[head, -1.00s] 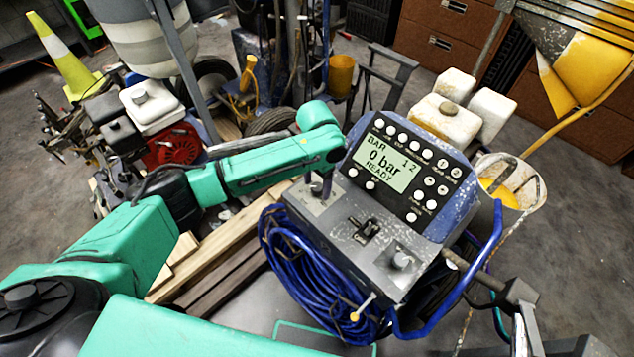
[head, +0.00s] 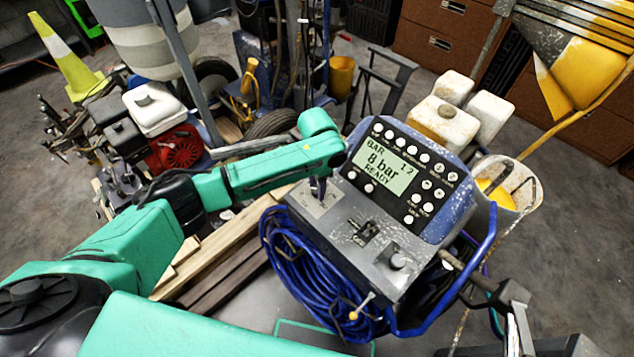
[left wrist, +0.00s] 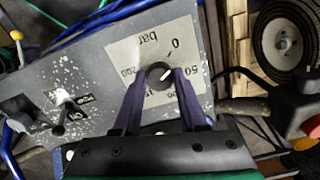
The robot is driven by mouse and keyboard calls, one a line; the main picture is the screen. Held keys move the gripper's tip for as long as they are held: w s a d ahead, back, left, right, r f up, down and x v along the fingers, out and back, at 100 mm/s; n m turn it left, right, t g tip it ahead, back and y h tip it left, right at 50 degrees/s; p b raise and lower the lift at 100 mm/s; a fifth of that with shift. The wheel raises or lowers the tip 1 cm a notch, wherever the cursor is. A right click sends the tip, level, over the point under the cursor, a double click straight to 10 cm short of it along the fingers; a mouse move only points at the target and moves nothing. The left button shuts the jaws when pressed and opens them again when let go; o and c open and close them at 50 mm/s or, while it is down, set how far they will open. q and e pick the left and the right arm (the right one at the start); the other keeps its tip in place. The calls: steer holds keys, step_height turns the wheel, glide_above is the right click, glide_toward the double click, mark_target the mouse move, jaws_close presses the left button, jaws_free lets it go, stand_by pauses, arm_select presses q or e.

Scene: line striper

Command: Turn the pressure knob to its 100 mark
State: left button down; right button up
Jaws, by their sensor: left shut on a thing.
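The pressure knob (left wrist: 158,78) is a small round black knob with a white pointer line, on a pale dial plate (left wrist: 125,50) in the left wrist view. The pointer slants up and right, between the 0 and 50 marks; the lower marks are partly hidden by my fingers. My left gripper (left wrist: 160,80) is shut on the knob, one purple finger on each side. In the head view my left gripper (head: 318,190) reaches down onto the console's left end, and the knob is hidden there. The display (head: 385,169) reads 8 bar, READY. My right gripper is not in view.
A lever switch (head: 366,231) and another knob (head: 399,260) sit on the same panel, right of my left gripper. Coiled blue hose (head: 300,285) hangs below its front. A blue bar (head: 480,270) curves along the right side. Wooden planks (head: 225,245) lie at left.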

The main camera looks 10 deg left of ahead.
arm_select(q)
steer(key=m+p, duration=0.2)
steer(key=m, duration=0.2)
steer(key=shift+r, duration=0.2)
steer(key=m+p, duration=0.2)
steer(key=m, duration=0.4)
steer(key=shift+w, duration=0.1)
steer(key=m, duration=0.5)
steer(key=shift+f, duration=0.1)
steer(key=m, duration=0.6)
steer(key=shift+m, duration=0.4)
steer(key=shift+c, duration=2.2)
jaws_free()
